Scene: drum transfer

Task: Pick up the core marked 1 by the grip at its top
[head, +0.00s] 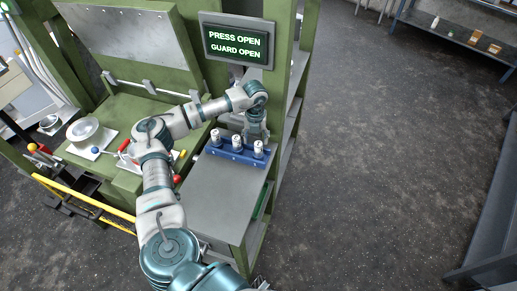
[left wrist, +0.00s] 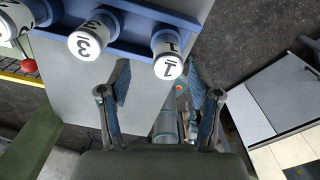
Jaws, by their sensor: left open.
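The core marked 1 (left wrist: 167,66) is a white-topped cylinder at one end of a blue rack (left wrist: 135,30); its number shows in the left wrist view. In the head view it appears to be the rightmost core (head: 258,148) in the rack (head: 237,158). My left gripper (left wrist: 162,88) is open and empty, its two fingers spread apart, with core 1 showing just beyond and between the fingertips. In the head view the gripper (head: 256,133) hangs just behind the right end of the rack. My right gripper is not seen.
The core marked 3 (left wrist: 88,43) stands beside core 1, and another core (left wrist: 14,18) is beyond it. The grey table (head: 215,200) is bare in front of the rack. A green press (head: 130,60) stands left, and a shelf post (head: 280,80) rises close behind the gripper.

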